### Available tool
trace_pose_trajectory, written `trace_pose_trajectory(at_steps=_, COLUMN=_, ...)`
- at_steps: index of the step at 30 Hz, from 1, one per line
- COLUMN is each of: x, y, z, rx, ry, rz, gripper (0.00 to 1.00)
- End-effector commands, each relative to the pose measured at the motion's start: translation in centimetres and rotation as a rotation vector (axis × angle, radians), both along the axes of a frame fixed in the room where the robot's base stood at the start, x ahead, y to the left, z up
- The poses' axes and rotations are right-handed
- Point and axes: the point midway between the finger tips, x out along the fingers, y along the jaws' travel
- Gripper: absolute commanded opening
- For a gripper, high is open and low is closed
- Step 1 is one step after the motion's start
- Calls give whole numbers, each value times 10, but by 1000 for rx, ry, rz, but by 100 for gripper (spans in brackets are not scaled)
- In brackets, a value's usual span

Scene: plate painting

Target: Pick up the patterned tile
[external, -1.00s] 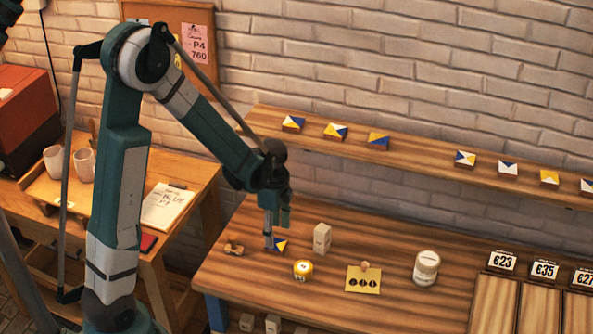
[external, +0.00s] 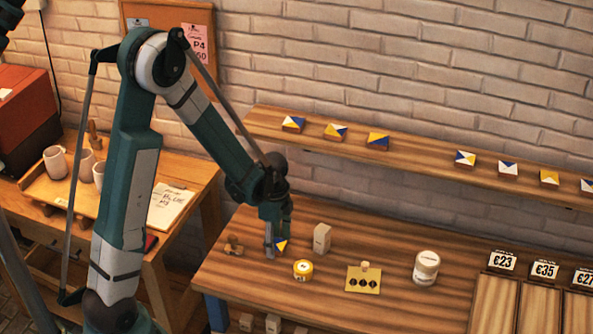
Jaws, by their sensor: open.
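A small patterned tile (external: 282,245) in blue, yellow and white lies on the wooden table, left of its middle. My gripper (external: 270,254) points down right at the tile and hides its left part. It is open; from this view I cannot tell whether its fingers are around the tile or only in front of it. More patterned tiles, such as a blue and yellow one (external: 378,141) and a blue and white one (external: 508,168), sit in a row on the wall shelf.
Price signs (external: 502,261) top wooden trays at the right.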

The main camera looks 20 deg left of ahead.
Motion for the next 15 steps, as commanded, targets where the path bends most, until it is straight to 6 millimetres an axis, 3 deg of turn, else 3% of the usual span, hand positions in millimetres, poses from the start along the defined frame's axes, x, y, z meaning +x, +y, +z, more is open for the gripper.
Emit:
trace_pose_trajectory(at_steps=4, x=0, y=0, z=0, rx=0, ry=0, rz=0, gripper=52)
trace_pose_trajectory(at_steps=11, x=0, y=0, z=0, rx=0, ry=0, rz=0, gripper=23)
trace_pose_trajectory(at_steps=15, x=0, y=0, z=0, rx=0, ry=0, rz=0, gripper=21)
